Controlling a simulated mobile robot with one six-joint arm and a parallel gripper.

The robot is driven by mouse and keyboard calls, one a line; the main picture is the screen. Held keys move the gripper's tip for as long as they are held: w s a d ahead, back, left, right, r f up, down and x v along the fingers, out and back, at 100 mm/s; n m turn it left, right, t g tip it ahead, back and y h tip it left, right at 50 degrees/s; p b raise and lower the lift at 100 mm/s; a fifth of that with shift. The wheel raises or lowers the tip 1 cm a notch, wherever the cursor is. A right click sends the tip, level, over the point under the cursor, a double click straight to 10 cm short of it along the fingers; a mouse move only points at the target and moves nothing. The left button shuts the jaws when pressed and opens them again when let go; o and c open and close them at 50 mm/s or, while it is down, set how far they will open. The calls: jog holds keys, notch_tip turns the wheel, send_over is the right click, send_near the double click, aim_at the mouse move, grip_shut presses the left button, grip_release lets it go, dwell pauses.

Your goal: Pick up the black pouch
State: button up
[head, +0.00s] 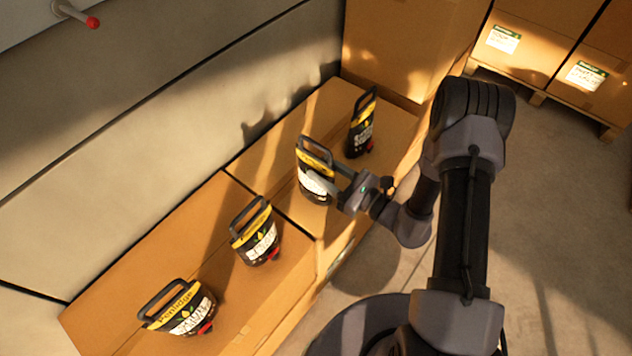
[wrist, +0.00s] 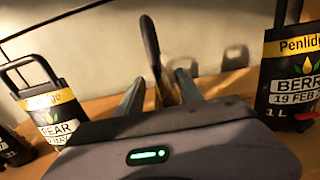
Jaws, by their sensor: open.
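Several black pouches with yellow bands and black loop handles stand in a row on cardboard boxes. My gripper (head: 328,179) is at the third black pouch from the front (head: 314,172), with one finger across its front. In the wrist view my gripper (wrist: 160,80) is open, and a dark upright edge with a handle (wrist: 150,45), seemingly that pouch edge-on, rises between the fingers. Its lower part is hidden by the gripper body. I cannot tell whether the fingers touch it.
Neighbouring pouches stand on the left (wrist: 48,112) and close on the right (wrist: 290,75); in the head view they are nearer (head: 257,235) and farther (head: 361,128). Another pouch (head: 182,310) stands nearest. A pale wall (head: 130,150) runs behind. Floor (head: 560,200) at right is clear.

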aim_at(298, 153)
jog(key=x, duration=0.3)
jog(key=shift+w, duration=0.1)
grip_shut()
jog(key=shift+d, duration=0.1)
dwell(1.1)
